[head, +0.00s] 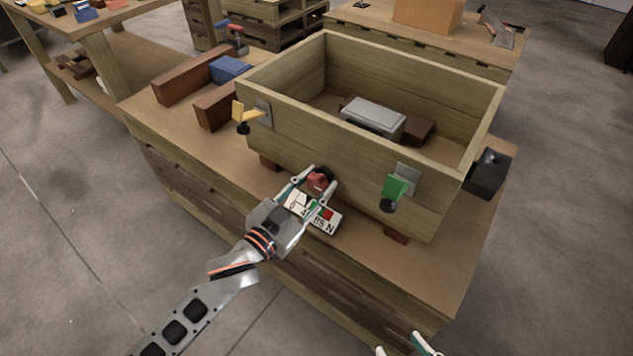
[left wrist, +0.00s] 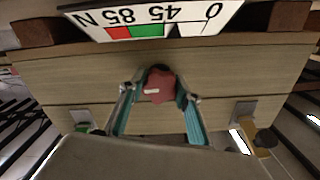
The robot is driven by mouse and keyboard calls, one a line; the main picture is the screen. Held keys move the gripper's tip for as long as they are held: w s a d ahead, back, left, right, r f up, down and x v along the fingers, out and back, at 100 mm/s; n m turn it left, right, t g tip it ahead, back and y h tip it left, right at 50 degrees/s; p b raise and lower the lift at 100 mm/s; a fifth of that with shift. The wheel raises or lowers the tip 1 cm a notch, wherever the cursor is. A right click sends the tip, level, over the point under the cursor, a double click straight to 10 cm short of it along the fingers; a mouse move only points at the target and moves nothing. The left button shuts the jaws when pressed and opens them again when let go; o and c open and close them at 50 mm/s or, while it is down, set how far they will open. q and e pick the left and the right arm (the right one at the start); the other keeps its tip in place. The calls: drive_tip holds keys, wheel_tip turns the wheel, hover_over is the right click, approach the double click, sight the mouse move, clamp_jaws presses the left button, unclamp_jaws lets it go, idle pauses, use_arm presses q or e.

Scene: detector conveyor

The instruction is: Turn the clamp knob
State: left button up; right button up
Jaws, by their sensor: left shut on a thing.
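The clamp knob (head: 318,181) is red and sits on the front wall of a wooden box (head: 300,132). My left gripper (head: 321,178) has its fingers on either side of the knob and is shut on it. The left wrist view shows the knob (left wrist: 158,88) between the two teal fingers, with a small white mark on its face. A white scale plate (head: 325,220) below the knob carries numbers, an N and coloured zones; my gripper partly covers it. The wrist view shows the plate (left wrist: 150,20) upside down. My right gripper (head: 405,346) shows only its parted fingertips at the bottom edge.
A yellow-handled clamp (head: 243,112) and a green-handled clamp (head: 395,188) flank the knob on the box front. A grey block (head: 373,119) lies inside the box. Brown blocks and a blue block (head: 231,68) lie left on the bench; a black box (head: 490,173) is right.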

use_arm(q)
drive_tip(key=shift+r+m+p, duration=0.1)
drive_tip(key=shift+m+p, duration=0.4)
drive_tip(key=shift+m, duration=0.6)
use_arm(e)
drive_tip(key=shift+s+d+f+g+h, duration=0.3)
drive_tip(key=shift+s+d+f, duration=0.3)
drive_tip(key=shift+f, duration=0.2)
use_arm(q)
drive_tip(key=shift+f, duration=0.2)
use_arm(e)
drive_tip(key=shift+w+r, duration=0.1)
drive_tip(key=shift+w, duration=0.05)
use_arm(q)
drive_tip(key=o, duration=1.1)
use_arm(e)
drive_tip(key=shift+r, duration=0.1)
drive_tip(key=shift+w+r, duration=0.1)
use_arm(q)
drive_tip(key=v, duration=1.2)
